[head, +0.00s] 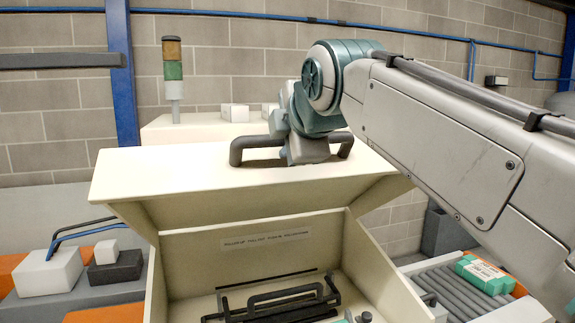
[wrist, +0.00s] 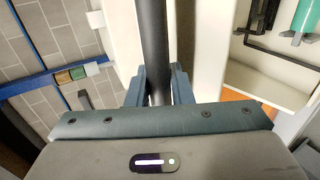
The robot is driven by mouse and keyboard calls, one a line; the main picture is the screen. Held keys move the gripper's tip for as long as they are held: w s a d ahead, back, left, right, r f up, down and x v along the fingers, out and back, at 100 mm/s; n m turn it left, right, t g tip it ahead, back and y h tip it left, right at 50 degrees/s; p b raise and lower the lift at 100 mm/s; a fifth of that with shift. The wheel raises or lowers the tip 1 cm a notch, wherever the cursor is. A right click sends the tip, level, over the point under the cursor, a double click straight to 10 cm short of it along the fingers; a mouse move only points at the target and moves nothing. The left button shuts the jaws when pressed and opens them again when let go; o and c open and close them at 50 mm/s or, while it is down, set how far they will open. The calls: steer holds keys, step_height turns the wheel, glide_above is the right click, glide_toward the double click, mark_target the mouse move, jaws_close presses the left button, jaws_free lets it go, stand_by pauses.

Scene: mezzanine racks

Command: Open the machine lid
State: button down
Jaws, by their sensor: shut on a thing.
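The machine lid (head: 185,175) is a cream panel standing raised and tilted over the machine body (head: 200,255), with the inside of the machine showing below it. A dark bar handle (head: 237,153) is fixed on the lid's upper face. My gripper (head: 303,150) is at the middle of this handle. In the wrist view my gripper (wrist: 158,88) is shut on the handle (wrist: 153,40), which runs between its two fingers. The fingertips are partly hidden in the head view by my own wrist.
Dark rods and fittings (head: 280,302) lie inside the machine. A signal tower (head: 173,70) stands behind the lid. White blocks (head: 50,272) sit at the left.

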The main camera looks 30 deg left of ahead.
steer(key=shift+w+a+r, duration=0.35)
steer(key=shift+w+r, duration=0.05)
steer(key=shift+r, duration=0.25)
steer(key=shift+w+a+r, duration=0.35)
steer(key=shift+r, duration=0.25)
steer(key=c, duration=1.3)
jaws_free()
steer(key=b+v, duration=0.2)
steer(key=v, duration=1.2)
